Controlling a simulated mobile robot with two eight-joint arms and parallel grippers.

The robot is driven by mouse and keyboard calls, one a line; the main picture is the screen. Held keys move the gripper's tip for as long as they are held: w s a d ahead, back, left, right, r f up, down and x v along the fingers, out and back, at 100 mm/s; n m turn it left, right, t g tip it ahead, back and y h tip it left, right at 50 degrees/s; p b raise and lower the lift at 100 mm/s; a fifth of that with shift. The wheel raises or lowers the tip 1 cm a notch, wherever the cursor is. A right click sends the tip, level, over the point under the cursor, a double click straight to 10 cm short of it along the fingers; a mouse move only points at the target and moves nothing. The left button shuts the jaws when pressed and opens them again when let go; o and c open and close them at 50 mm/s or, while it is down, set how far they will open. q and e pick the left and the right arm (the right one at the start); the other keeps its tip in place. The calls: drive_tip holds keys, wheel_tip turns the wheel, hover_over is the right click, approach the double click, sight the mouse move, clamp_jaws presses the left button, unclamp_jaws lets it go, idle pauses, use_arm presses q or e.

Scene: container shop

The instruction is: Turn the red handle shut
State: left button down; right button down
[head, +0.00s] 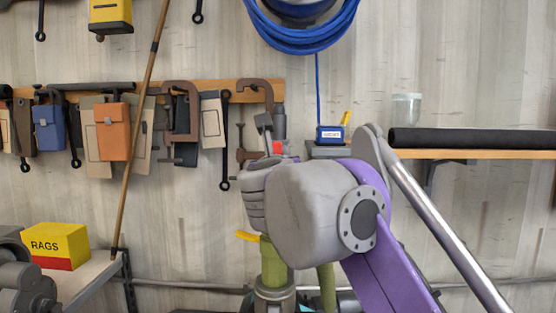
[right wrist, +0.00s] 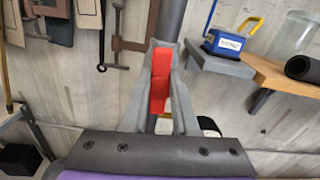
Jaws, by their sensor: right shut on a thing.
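The red handle (right wrist: 158,85) stands upright between the two grey fingers of my right gripper (right wrist: 158,60) in the right wrist view. The fingers are shut on it from both sides. A dark grey vertical pipe (right wrist: 168,20) runs behind and above it. In the head view only a small bit of the red handle (head: 277,147) shows beside my right gripper (head: 266,135). My right wrist and purple arm hide most of the handle and the fitting there. My left gripper is not in view.
A yellow lever (head: 247,236) and a green pipe (head: 273,262) stand below my right wrist. Tools hang on the wall at left. A yellow rags box (head: 58,243) stands lower left.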

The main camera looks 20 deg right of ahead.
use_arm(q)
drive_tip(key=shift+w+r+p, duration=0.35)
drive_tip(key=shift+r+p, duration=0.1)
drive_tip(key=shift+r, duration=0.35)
use_arm(e)
drive_tip(key=n, duration=1.1)
drive_tip(key=f+n, duration=0.1)
drive_tip(key=n, duration=0.4)
drive_tip(key=shift+w+a+n, duration=0.15)
drive_tip(key=shift+a+n, duration=0.15)
drive_tip(key=shift+a, duration=0.05)
drive_tip(key=c, duration=0.7)
unclamp_jaws()
